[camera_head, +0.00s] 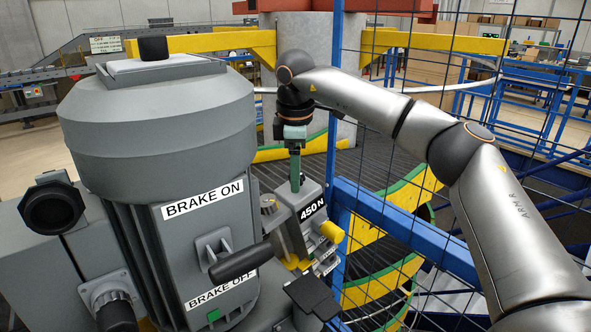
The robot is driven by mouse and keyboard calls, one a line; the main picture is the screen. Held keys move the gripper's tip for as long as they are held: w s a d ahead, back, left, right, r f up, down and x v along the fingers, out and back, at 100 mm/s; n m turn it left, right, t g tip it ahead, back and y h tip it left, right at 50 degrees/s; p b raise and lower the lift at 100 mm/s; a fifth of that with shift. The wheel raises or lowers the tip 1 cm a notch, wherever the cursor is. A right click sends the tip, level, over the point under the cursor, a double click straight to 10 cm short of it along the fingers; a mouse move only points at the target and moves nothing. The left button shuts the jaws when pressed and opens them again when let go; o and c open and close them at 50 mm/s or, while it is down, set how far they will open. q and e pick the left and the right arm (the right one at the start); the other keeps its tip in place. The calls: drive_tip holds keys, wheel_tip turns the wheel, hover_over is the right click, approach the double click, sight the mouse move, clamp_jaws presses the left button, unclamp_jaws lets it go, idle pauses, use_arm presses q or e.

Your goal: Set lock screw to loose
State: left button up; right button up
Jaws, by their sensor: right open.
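My right gripper (295,183) reaches down from above, its slim green fingers seen nearly edge-on and overlapping. A yellow knob (331,232) sticks out of the unit's right side, below and right of the fingertips. A small round knob (268,203) sits at the unit's upper left, left of the fingertips. No label tells which one is the lock screw, and its setting cannot be read. My left gripper is out of view.
A large grey motor (160,130) with "BRAKE ON" and "BRAKE OFF" labels stands close on the left. A black-handled lever (240,262) juts out in front of the unit. A blue mesh fence (390,225) stands on the right, before the spiral conveyor (375,165).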

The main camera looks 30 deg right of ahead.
clamp_jaws()
idle(0.4)
